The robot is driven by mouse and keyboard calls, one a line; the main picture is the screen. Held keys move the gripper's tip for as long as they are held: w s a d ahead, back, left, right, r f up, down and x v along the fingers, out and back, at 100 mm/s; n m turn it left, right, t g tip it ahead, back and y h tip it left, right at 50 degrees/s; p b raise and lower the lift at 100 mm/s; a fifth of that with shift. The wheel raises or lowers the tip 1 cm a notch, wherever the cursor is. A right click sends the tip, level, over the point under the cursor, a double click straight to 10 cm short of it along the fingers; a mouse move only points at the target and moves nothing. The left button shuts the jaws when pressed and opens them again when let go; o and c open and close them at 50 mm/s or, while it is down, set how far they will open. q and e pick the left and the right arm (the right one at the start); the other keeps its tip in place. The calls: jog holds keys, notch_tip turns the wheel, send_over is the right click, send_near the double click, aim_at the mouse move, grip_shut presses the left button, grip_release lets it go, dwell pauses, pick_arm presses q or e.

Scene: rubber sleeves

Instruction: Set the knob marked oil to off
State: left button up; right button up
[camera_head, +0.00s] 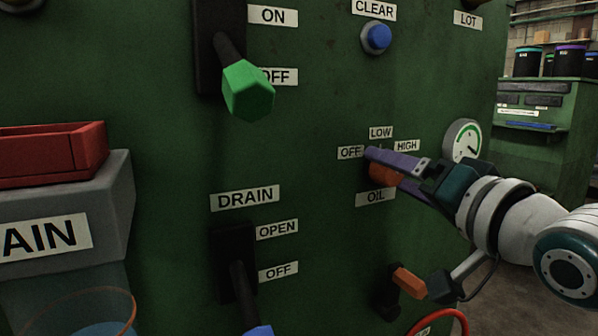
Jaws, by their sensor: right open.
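The oil knob (383,174) is orange and sits on the green panel (310,110), above the OIL label (376,197). Labels around it read OFF (351,152) at left, LOW (381,132) above and HIGH (406,146) at right. My right gripper (380,165) reaches in from the right, with its purple-grey fingers at the knob. It is open, and its fingers cover much of the knob. I cannot tell whether they touch it or which label the knob points to. My left gripper is not in view.
A green-handled lever (248,92) sticks out at upper left. A DRAIN lever (240,280) is below it. A blue CLEAR button (377,37) is above the knob, and a round gauge (463,140) is to its right. An orange-handled valve (408,281) is below my right gripper.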

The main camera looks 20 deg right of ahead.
grip_shut()
dwell(0.6)
jog(key=shift+n, duration=0.3)
jog(key=n+p, duration=0.2)
jog(key=n, duration=0.1)
jog(key=n+p, duration=0.1)
jog(key=n, duration=0.5)
jog(key=shift+t+y+p, duration=0.3)
jog(key=shift+t+p, duration=0.1)
jog(key=n+y, duration=0.1)
jog(key=n, duration=0.5)
jog(key=shift+f+p, duration=0.15)
jog(key=shift+p, duration=0.2)
jog(key=n, duration=0.5)
jog(key=shift+n+y, duration=0.3)
jog(key=shift+n, duration=0.3)
